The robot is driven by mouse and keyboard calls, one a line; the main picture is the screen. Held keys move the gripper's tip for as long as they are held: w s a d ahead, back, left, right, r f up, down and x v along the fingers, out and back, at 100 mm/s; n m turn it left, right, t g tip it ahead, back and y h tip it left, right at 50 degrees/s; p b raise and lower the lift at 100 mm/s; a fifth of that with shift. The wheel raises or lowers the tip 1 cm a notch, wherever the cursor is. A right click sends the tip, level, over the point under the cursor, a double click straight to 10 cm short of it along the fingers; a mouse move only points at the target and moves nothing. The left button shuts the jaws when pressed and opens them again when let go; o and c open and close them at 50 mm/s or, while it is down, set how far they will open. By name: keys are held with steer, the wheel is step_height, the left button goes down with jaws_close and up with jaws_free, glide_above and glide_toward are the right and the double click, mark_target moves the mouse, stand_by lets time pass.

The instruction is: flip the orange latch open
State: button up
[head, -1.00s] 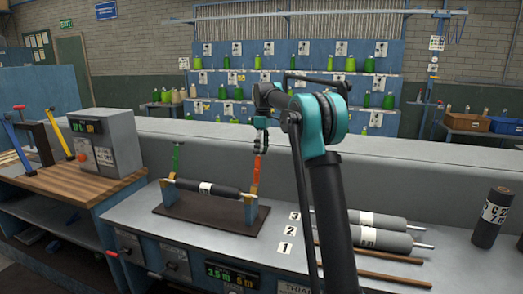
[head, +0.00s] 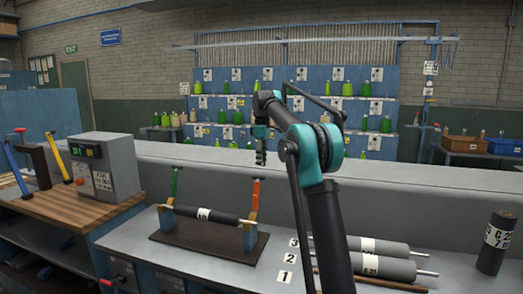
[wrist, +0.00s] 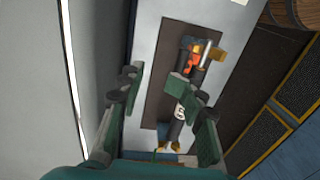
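The orange latch (head: 255,192) stands upright on the right post of a dark stand (head: 180,243) on the grey bench. A dark roller (head: 207,215) with a white label lies across the stand. A green latch (head: 174,184) stands upright on the left post. My gripper (head: 260,160) points down just above the orange latch in the head view, apart from it in the picture. In the wrist view my gripper (wrist: 157,82) is open, with nothing between its fingers. The orange latch (wrist: 193,62) shows there beyond the right finger, which partly covers the roller.
Grey rollers (head: 380,265) lie on the bench at right, by number cards 1 to 3. A dark cylinder (head: 497,242) stands at far right. A control box (head: 103,165) stands on the wooden worktop at left. A low grey wall (head: 420,193) runs behind the bench.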

steer(key=shift+w+r, duration=0.1)
steer(key=shift+r, duration=2.8)
